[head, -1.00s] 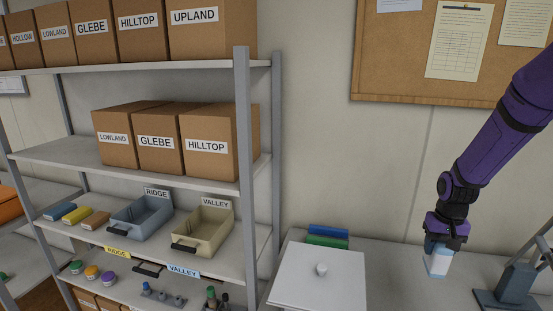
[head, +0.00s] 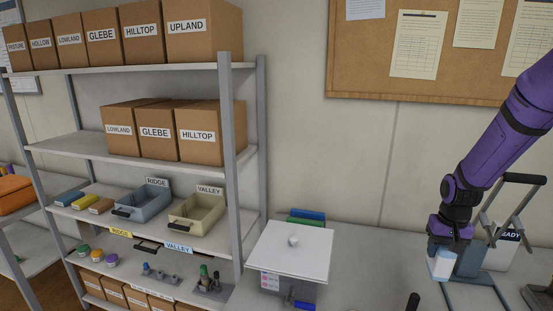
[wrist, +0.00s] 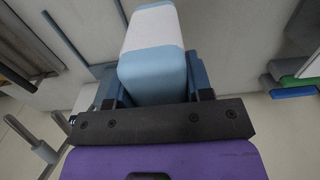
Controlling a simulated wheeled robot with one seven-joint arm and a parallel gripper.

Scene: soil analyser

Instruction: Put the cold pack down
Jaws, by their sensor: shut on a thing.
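The cold pack (head: 440,266) is a small white and light-blue block at the right of the head view. My gripper (head: 447,246) is shut on it from above and holds it over the right part of the bench. In the wrist view the cold pack (wrist: 153,55) sits between the fingers of my gripper (wrist: 158,90), its white end pointing away. In the head view I cannot tell whether its lower end touches the bench.
A white-lidded box (head: 290,250) stands on the bench (head: 375,270) left of my gripper. A grey press-like device (head: 500,250) with a READY label stands close on the right. Shelves with bins, including the VALLEY bin (head: 197,218), are at left. Bare bench lies between box and gripper.

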